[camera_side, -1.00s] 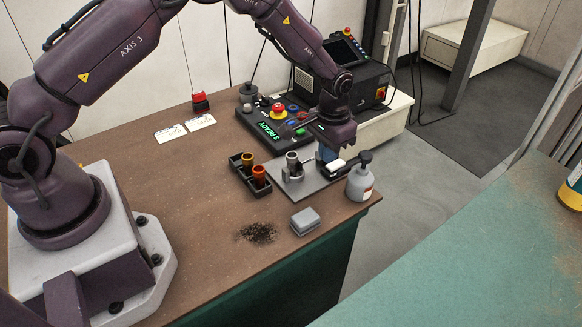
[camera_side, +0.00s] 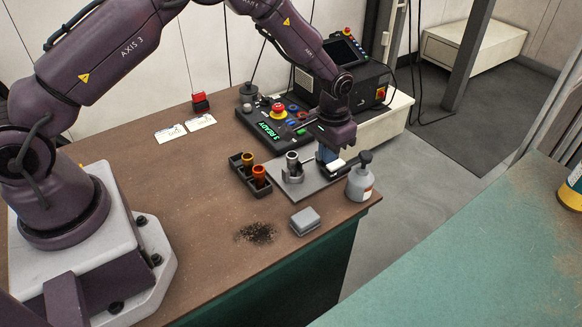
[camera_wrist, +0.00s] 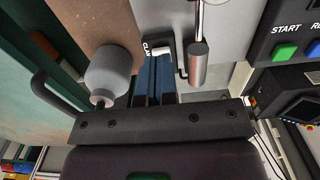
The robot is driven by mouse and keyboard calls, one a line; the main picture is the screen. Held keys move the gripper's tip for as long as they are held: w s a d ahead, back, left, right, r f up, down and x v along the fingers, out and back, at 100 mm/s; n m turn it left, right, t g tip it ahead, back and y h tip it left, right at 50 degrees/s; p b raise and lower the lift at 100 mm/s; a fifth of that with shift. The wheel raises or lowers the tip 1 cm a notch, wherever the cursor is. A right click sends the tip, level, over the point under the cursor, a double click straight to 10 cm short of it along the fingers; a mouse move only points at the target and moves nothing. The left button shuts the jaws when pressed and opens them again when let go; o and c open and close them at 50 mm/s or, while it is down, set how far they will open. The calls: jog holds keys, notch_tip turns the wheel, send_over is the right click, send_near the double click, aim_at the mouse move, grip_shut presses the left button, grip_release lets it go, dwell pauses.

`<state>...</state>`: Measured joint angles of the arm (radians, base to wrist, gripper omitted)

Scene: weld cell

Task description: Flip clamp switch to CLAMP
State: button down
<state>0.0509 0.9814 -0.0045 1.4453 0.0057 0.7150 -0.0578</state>
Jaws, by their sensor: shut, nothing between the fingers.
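The clamp switch (camera_wrist: 162,47) shows as a white piece in a dark housing in the wrist view. A label reading "CLAM" (camera_wrist: 147,48), its end hidden, lies beside it. In the side view a white-topped block, likely the switch (camera_side: 338,166), sits at the plate's right edge. My gripper (camera_wrist: 155,60) has blue fingers shut together, with nothing between them. The tips are right at the switch and partly cover it; I cannot tell if they touch or which way it is set. In the side view my gripper (camera_side: 327,158) points down just behind the white block.
A pump bottle (camera_side: 360,178) stands close by on the right. A fixture with a grey cup (camera_side: 292,160) is left on the plate. A thin rod with a metal cylinder (camera_wrist: 199,64) is close to my fingers. The control panel (camera_side: 275,124) with a red button lies behind.

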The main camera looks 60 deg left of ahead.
aim_at(326, 172)
jog(key=shift+f, duration=1.25)
dwell(0.4)
notch_tip(326, 172, up, 7)
dwell(0.9)
jog(key=shift+s+f, duration=0.1)
jog(key=shift+s, duration=0.1)
jog(key=s+a+r+t, duration=0.2)
jog(key=s+r+t, duration=0.3)
jog(key=s+r, duration=2)
jog(key=s, duration=0.3)
jog(key=shift+a+r+t, duration=0.2)
jog(key=shift+a+t, duration=0.1)
